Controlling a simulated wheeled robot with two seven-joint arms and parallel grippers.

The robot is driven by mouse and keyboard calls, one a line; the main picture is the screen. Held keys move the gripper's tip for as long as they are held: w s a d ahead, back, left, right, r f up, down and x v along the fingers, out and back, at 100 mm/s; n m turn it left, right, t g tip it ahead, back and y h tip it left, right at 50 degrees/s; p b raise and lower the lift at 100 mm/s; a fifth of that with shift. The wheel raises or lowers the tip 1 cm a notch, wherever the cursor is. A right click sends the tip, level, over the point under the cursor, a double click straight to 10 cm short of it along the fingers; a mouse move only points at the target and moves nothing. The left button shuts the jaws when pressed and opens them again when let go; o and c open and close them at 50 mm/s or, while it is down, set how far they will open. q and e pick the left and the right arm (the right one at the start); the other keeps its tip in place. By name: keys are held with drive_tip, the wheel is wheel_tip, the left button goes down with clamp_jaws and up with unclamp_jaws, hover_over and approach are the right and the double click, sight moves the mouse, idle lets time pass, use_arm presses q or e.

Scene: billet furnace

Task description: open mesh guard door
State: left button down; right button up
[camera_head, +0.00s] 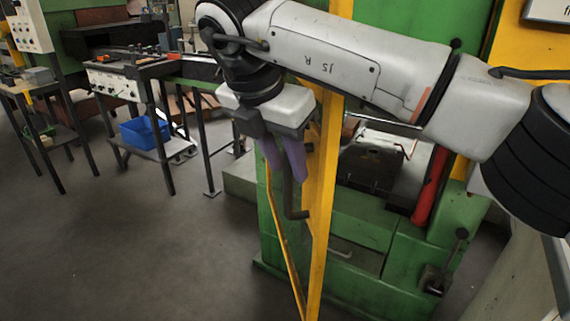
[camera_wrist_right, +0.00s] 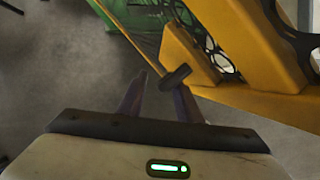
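The mesh guard door has a yellow frame (camera_head: 320,180), seen nearly edge-on in front of the green machine. Its yellow frame also fills the upper right of the right wrist view (camera_wrist_right: 225,35). A dark bar handle (camera_head: 289,195) sticks out on the left side of the frame, bent at its lower end. My right gripper (camera_head: 285,172) points down at the handle, with its purple fingers beside the bar's upper part. In the wrist view the fingers (camera_wrist_right: 157,90) are apart, and the dark handle (camera_wrist_right: 176,77) lies by the right fingertip. I cannot tell whether they touch. My left gripper is out of view.
The green machine (camera_head: 350,270) stands behind the door, with a red cylinder (camera_head: 430,187) and a lever (camera_head: 450,255) at its right. A workbench (camera_head: 130,75) and blue bin (camera_head: 145,132) stand at the back left. The floor (camera_head: 140,250) at the lower left is clear.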

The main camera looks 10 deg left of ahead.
drive_tip(key=shift+s+f, duration=0.1)
drive_tip(key=shift+s, duration=0.05)
drive_tip(key=p+v, duration=0.4)
drive_tip(key=v, duration=0.6)
